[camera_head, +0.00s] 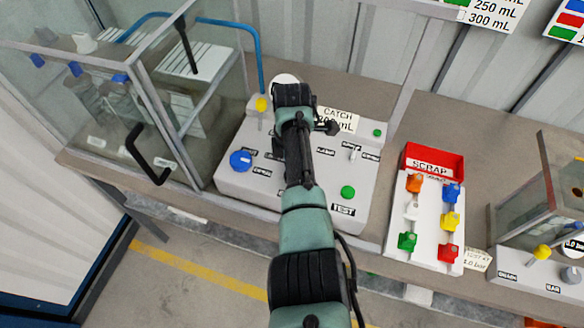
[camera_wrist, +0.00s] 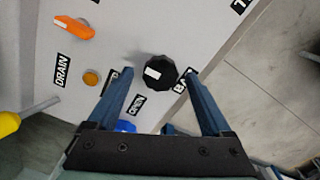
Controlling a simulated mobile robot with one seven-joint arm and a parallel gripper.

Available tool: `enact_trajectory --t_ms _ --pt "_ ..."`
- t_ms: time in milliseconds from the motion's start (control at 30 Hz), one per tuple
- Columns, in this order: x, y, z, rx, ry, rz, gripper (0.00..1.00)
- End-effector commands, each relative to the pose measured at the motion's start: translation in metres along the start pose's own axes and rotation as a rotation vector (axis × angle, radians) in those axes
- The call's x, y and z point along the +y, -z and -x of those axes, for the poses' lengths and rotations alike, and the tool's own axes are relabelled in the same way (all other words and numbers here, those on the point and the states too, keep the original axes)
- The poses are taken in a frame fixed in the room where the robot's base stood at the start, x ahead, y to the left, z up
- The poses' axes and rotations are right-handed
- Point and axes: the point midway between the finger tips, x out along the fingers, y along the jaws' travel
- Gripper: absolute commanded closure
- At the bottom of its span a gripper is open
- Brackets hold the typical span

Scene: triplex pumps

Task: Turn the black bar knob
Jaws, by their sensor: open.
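The black knob (camera_wrist: 160,73), faceted with a white mark on top, stands on the light grey panel in the wrist view. A partly covered label beside it starts with "BA". My gripper (camera_wrist: 158,76) is open, its two blue fingers apart on the left and right of the knob. The knob appears between or just beyond the fingertips; I cannot tell whether either touches it. In the head view my arm reaches over the light grey control box (camera_head: 228,181), and the black knob and the fingertips are hidden.
An orange lever (camera_wrist: 75,27) by a "DRAIN" label, a small orange button (camera_wrist: 91,78) and a blue part (camera_wrist: 125,126) are near the knob. A glass-walled case (camera_head: 105,95) stands left of the box. A red scrap bin (camera_head: 432,163) and colored valves are on the right.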

Motion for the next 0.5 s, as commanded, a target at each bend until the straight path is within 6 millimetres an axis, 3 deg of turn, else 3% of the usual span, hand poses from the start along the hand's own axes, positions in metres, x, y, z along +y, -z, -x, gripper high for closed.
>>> enact_trajectory --t_ms 267,500 --pt "0.001 0.0 0.023 0.0 -0.003 0.0 0.16" --pt "0.001 0.0 0.076 0.0 -0.006 0.0 0.16"
